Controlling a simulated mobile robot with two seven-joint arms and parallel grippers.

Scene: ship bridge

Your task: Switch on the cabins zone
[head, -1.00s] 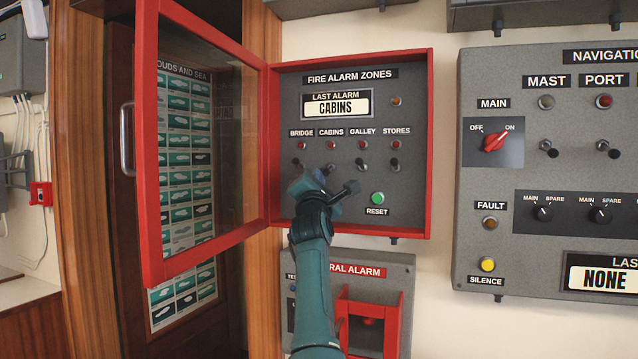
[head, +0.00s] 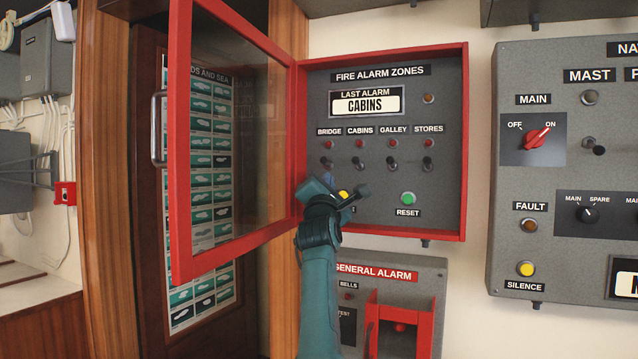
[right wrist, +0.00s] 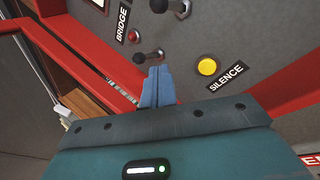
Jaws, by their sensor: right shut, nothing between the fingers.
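The fire alarm zones panel (head: 441,115) is a grey board in a red box, its glazed door (head: 240,140) swung open to the left. The cabins switch (head: 359,162) is a small dark toggle under a red lamp (head: 359,143), second from left in the row. It looks set like its neighbours; its exact position is unclear. It shows at the top edge in the right wrist view (right wrist: 180,7). My right gripper (head: 331,180) is shut and empty, just below the bridge switch (head: 327,162). In the wrist view the closed fingertips (right wrist: 157,72) point toward that switch. My left gripper is out of view.
The galley switch (head: 393,163), stores switch (head: 428,163) and green reset button (head: 408,198) are to the right. A yellow silence button (right wrist: 207,67) is close beside the fingers. The general alarm box (head: 425,275) is below, the navigation panel (head: 510,180) farther right.

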